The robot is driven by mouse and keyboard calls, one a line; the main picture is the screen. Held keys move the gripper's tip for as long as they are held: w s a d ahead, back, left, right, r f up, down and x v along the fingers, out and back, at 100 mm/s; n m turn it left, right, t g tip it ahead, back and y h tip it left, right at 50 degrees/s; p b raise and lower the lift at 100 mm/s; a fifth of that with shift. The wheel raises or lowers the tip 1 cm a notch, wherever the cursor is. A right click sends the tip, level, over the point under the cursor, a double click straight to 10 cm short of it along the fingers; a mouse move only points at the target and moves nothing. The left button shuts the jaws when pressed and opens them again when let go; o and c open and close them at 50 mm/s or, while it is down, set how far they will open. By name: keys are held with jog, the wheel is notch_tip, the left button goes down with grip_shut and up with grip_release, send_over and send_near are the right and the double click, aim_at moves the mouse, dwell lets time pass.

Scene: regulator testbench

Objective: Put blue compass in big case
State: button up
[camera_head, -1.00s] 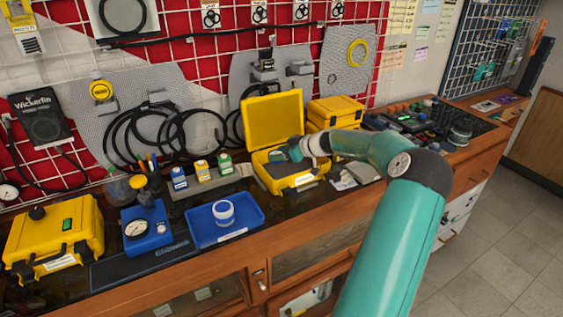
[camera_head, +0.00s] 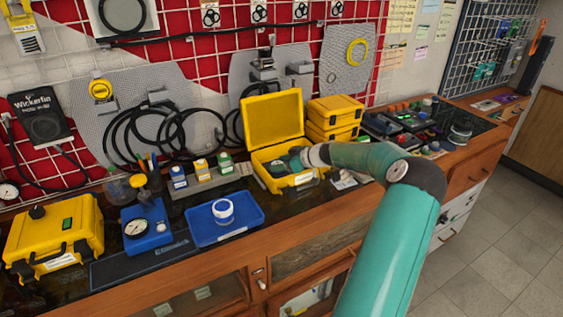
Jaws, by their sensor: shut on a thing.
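The big yellow case (camera_head: 273,119) stands open on the bench, its lid raised at the back. My gripper (camera_head: 286,164) reaches in from the right, low over the open tray of this case. It is shut on a small dark bluish thing (camera_head: 278,169), which looks like the blue compass. The compass is small and partly hidden by my gripper, so its face cannot be made out. I cannot tell whether it touches the case floor.
Stacked closed yellow cases (camera_head: 335,115) stand right of the open case. A blue tray (camera_head: 243,231) with a white-and-blue round container, a blue gauge box (camera_head: 147,226) and another yellow case (camera_head: 52,233) stand to the left. Small bottles (camera_head: 201,171) stand in a grey rack.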

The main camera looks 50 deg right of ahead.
jog(key=o, duration=1)
